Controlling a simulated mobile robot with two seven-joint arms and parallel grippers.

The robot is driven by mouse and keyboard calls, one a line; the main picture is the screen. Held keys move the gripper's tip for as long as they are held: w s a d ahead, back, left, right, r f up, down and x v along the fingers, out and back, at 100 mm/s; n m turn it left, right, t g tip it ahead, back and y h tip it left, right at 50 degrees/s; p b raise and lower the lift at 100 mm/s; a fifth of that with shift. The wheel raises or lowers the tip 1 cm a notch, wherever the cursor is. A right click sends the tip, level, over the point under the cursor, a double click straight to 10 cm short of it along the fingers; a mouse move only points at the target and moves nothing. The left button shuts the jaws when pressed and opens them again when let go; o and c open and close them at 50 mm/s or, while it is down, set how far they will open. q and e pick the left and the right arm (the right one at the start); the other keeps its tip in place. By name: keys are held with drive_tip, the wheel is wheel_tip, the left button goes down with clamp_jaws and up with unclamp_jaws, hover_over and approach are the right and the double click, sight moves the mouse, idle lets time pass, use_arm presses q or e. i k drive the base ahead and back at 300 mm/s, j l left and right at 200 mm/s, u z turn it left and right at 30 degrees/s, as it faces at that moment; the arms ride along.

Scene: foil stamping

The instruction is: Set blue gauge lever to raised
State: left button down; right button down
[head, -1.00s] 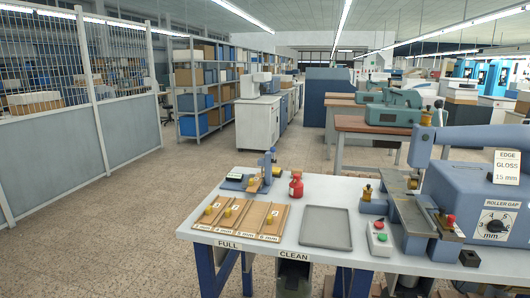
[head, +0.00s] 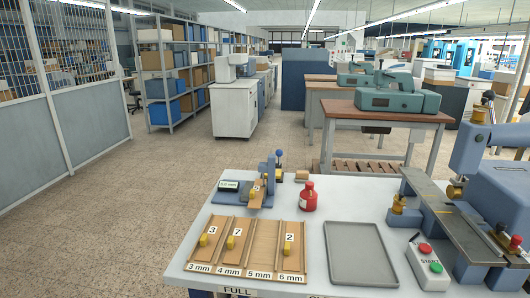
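The gauge (head: 270,183) stands at the back left of the white table in the head view, a small dark blue post on a base. A blue ball knob (head: 279,153) sits at its top on a short upright stem. A second, smaller dark knob (head: 262,167) is beside the post. A wooden block (head: 257,197) with a yellow knob and a number label lies at the foot of the post. A small display (head: 229,184) reads what looks like 0.0 mm. Neither of my grippers is in view.
A slotted wooden board (head: 260,264) marked 3 to 6 mm holds numbered pieces with yellow knobs. A red bottle (head: 308,197) stands just right of the gauge. A grey tray (head: 361,254), a button box (head: 428,263) and a blue roller machine (head: 500,195) lie farther right.

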sight(279, 152)
drive_tip(key=i+j+z, duration=0.2)
drive_tip(key=i+j, duration=0.55)
drive_tip(key=j, duration=0.15)
